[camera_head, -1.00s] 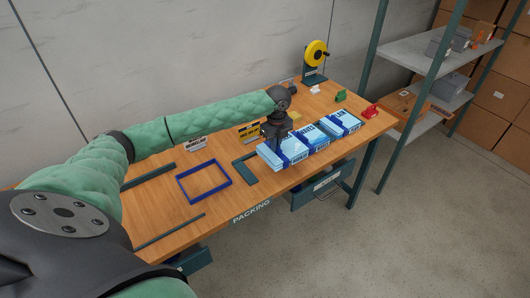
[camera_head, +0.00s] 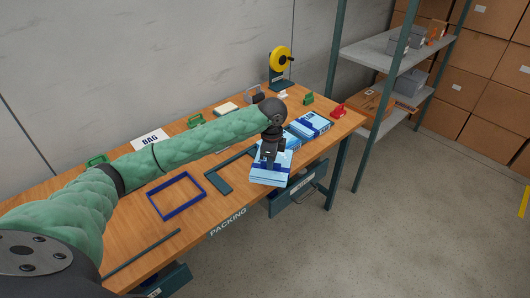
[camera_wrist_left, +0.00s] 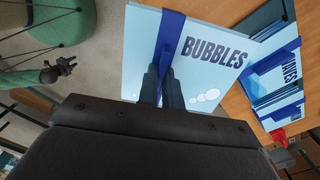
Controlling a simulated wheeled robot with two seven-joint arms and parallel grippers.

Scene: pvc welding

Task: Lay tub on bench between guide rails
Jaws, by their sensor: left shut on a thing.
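My left gripper (camera_head: 268,163) is shut on a light-blue bundle (camera_head: 266,179) with a dark blue strap, at the bench's front edge. In the left wrist view the fingers (camera_wrist_left: 162,92) grip at the strap, and the bundle (camera_wrist_left: 205,65) reads "BUBBLES". The bench (camera_head: 133,221) is a wooden packing table. A dark rail (camera_head: 143,254) lies along its front left; any rail behind it is hidden by my arm. A blue rectangular frame (camera_head: 154,206) lies flat on the bench. I see nothing clearly a tub. My right gripper (camera_wrist_left: 60,71) looks small and dark in the left wrist view.
Another strapped bundle (camera_head: 309,125) lies to the right, with one partly hidden beside my gripper. A dark L-shaped bracket (camera_head: 217,186) lies left of the held bundle. Bare wood surrounds the frame.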

